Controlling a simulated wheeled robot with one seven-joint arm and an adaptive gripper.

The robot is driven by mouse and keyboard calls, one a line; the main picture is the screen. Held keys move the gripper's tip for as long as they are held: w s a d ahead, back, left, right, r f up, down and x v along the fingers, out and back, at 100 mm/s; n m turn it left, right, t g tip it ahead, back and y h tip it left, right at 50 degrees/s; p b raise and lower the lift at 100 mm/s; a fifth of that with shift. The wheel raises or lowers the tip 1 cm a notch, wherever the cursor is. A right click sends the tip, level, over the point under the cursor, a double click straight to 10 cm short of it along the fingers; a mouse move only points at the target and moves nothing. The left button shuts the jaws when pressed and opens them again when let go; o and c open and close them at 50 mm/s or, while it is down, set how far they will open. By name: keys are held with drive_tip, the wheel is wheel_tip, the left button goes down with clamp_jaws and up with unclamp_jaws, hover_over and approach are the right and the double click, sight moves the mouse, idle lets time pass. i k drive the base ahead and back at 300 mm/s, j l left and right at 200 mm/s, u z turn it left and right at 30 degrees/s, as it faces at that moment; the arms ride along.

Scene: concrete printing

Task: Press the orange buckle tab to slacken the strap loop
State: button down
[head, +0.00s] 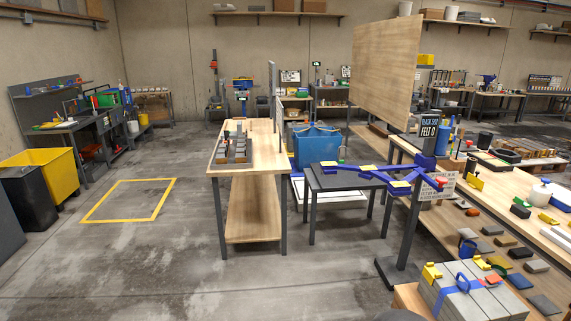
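A bundle of grey slabs (470,303) sits at the bottom right, partly cut off by the frame edge. A blue strap (463,287) runs over it, with a raised blue loop near its left side. A small orange-red piece (492,279) on top at the right looks like the buckle tab; it is too small to tell its position. Yellow corner pieces (432,272) sit on the bundle's edges. My gripper is not in view, so nothing is seen touching the bundle or strap.
A blue stand with branching arms (373,174) and yellow pads rises behind the bundle. A long wooden bench (515,183) with many small items runs along the right. A wooden table (247,166) stands in the middle. The concrete floor at left is open, with a yellow marked square (98,213).

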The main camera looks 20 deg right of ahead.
sight(491, 280)
drive_tip(key=i+l+z, duration=0.2)
drive_tip(key=i+z, duration=0.9)
drive_tip(key=z, duration=0.2)
drive_tip(key=i+j+z, duration=0.2)
drive_tip(key=i+z, duration=0.65)
drive_tip(key=i, duration=0.3)
